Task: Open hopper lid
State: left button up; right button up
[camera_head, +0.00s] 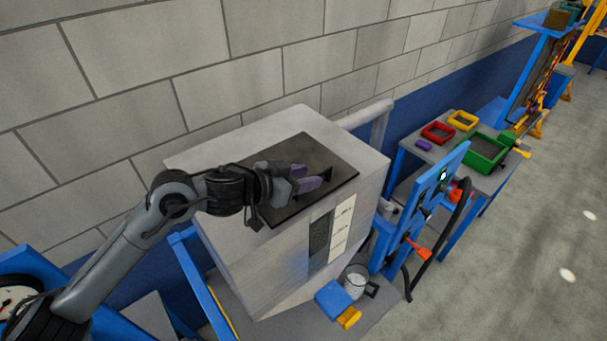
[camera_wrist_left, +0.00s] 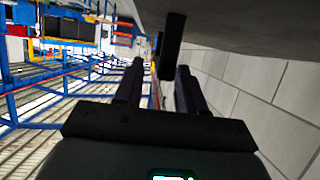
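The hopper (camera_head: 250,262) is a large pale box against the wall. Its dark, flat lid (camera_head: 322,152) lies closed on top. A short black handle (camera_head: 327,176) shows on the lid just beyond my left fingertips. My left gripper (camera_head: 311,178) is over the lid, with its purple fingers pointing right. In the left wrist view, the fingers (camera_wrist_left: 160,70) are apart with nothing clamped. The black bar of the handle (camera_wrist_left: 172,45) stands out from the grey lid surface, ahead of the gap and nearer the right finger. Whether it touches a finger cannot be told. My right gripper is not in view.
A block wall (camera_head: 290,60) runs behind the hopper. A blue panel (camera_head: 428,205) stands to its right, with a clear jug (camera_head: 355,281) in front. A table beyond holds red (camera_head: 437,133), yellow (camera_head: 463,120) and green (camera_head: 487,152) trays. Grey floor is free at the right.

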pick_arm(q)
grip_shut()
dwell(0.5)
